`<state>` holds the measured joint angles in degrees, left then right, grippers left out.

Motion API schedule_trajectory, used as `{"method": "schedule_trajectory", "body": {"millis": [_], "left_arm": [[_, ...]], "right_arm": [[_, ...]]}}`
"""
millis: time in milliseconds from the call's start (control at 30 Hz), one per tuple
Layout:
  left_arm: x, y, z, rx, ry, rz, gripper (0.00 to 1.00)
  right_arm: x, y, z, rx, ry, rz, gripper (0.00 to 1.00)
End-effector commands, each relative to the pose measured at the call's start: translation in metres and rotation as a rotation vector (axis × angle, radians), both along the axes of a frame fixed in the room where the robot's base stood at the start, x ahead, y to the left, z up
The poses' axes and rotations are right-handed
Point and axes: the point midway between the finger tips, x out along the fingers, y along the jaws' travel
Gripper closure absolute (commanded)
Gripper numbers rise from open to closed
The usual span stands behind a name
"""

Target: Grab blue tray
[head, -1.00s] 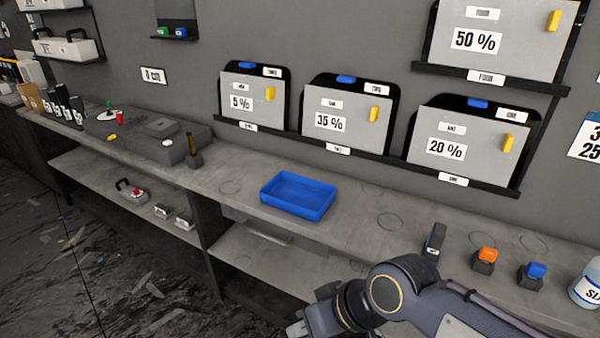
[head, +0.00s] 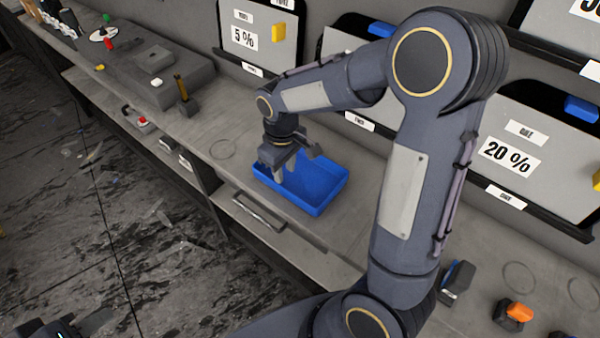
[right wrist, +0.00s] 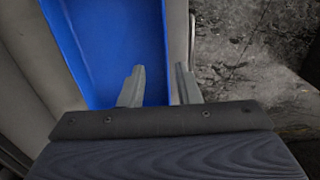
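The blue tray (head: 318,208) is an empty-looking shallow rectangular box on the grey workbench, near its front edge. My right gripper (head: 292,168) is above the tray's left end in the head view, pointing down. In the right wrist view, its two fingers (right wrist: 160,75) are apart, one over the blue tray (right wrist: 110,40) and one just outside its right-hand wall. I cannot tell whether either finger touches the wall. A dark part of my left gripper (head: 62,328) shows at the bottom left edge; its fingers are not clear.
A grey block (head: 170,82) with a brush-like tool stands to the tray's left. An orange-topped item (head: 514,312) and a dark blue-edged tool (head: 456,280) lie to the right. A metal handle (head: 258,212) is below the bench front. Wall panels stand behind.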

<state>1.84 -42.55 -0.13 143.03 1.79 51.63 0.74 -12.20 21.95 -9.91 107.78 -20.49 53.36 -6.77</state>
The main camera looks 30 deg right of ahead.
Motion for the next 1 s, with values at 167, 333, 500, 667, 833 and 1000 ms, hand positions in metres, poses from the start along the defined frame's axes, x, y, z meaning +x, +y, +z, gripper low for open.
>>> {"method": "schedule_trajectory", "body": {"millis": [167, 333, 500, 667, 833, 1000], "left_arm": [[0.0, 0.0, 0.001, 0.0, 0.0, 0.0, 0.64], [0.0, 0.0, 0.006, 0.0, 0.0, 0.0, 0.64], [0.0, 0.0, 0.009, 0.0, 0.0, 0.0, 0.64], [0.0, 0.0, 0.009, 0.0, 0.0, 0.0, 0.64], [0.0, 0.0, 0.009, 0.0, 0.0, 0.0, 0.64], [0.0, 0.0, 0.009, 0.0, 0.0, 0.0, 0.64]], "right_arm": [[0.0, 0.001, -0.021, -0.003, 0.005, 0.003, 0.7], [-0.001, 0.006, -0.041, -0.003, 0.007, 0.005, 0.7], [0.0, 0.009, -0.066, -0.002, 0.006, 0.001, 0.7], [0.0, 0.009, -0.075, -0.001, 0.003, 0.0, 0.7], [0.0, 0.009, -0.075, -0.001, 0.002, 0.001, 0.7], [0.0, 0.009, -0.075, -0.001, 0.002, 0.001, 0.91]]}}
